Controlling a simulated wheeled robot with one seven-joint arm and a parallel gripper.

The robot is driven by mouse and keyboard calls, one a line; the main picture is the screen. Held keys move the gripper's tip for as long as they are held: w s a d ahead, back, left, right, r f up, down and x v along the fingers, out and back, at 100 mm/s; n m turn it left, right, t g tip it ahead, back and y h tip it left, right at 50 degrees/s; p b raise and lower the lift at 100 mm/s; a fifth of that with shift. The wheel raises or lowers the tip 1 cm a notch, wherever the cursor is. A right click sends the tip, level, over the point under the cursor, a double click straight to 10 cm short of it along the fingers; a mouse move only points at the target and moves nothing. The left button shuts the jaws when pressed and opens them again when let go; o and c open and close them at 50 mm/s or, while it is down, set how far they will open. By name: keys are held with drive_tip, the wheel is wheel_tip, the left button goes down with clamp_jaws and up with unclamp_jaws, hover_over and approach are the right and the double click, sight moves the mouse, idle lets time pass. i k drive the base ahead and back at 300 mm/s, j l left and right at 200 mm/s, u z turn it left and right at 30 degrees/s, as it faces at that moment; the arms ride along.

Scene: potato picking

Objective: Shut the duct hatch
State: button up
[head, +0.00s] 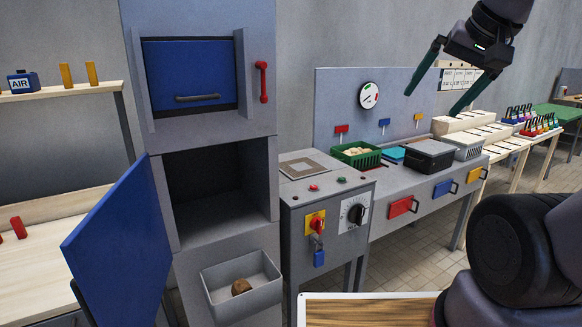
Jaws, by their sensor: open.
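A tall grey duct cabinet (215,135) stands left of centre. A blue hinged door (122,250) hangs wide open to the left of its dark, empty-looking lower opening (215,190). Above that, a blue panel (185,70) with a grey bar handle (197,97) sits between side guides and covers the upper opening. I cannot tell which of the two is called the duct hatch. A red handle (263,82) is on the cabinet's right front. My gripper (430,104) is open and empty, raised at upper right, well apart from the cabinet.
A grey tray (270,292) holding a brown potato (241,286) juts out below the opening. A control box (325,215) and a bench (395,195) with a green crate (357,162) stand right. Left are wooden shelves (60,92). A wood-topped board (365,312) is in front.

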sight(119, 259)
drive_tip(key=k+j+u, duration=0.15)
drive_tip(key=j, duration=0.3)
drive_tip(key=k+j+u, duration=0.15)
drive_tip(key=j, duration=0.3)
drive_tip(key=k+j+u, duration=0.1)
drive_tip(key=j, duration=0.4)
drive_tip(key=k+j+u, duration=0.15)
drive_tip(key=j, duration=0.35)
drive_tip(key=k+j, duration=0.2)
drive_tip(key=k, duration=0.2)
drive_tip(key=k+j+z, duration=0.1)
drive_tip(key=k, duration=0.25)
drive_tip(key=i+j, duration=0.1)
drive_tip(key=i, duration=0.4)
